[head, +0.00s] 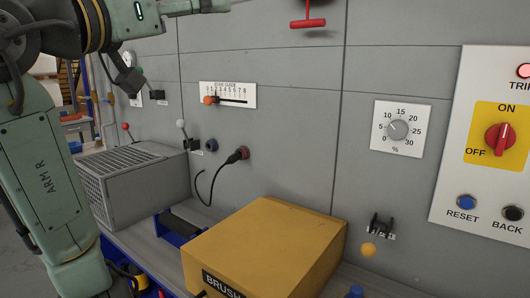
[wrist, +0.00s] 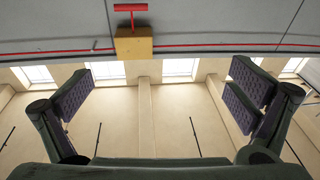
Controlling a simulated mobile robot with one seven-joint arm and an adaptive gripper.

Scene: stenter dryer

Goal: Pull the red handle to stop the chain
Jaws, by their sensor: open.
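The red handle (head: 308,22) is a T-shaped pull at the top of the grey wall panel in the head view, its bar level and its stem running up out of frame. In the wrist view the red handle (wrist: 130,8) shows at the top edge beside a yellow box (wrist: 133,45), with a red line running along the panel. My gripper (wrist: 163,90) is open and empty, its two dark padded fingers wide apart. The handle lies beyond the fingers, not between them, and nothing touches it. My gripper is outside the head view.
A yellow brush box (head: 275,240) and a grey vented box (head: 135,180) stand low before the panel. A slider scale (head: 228,95), a percent dial (head: 397,130), a red ON/OFF switch (head: 499,138) and small levers sit on the panel. The wall around the handle is clear.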

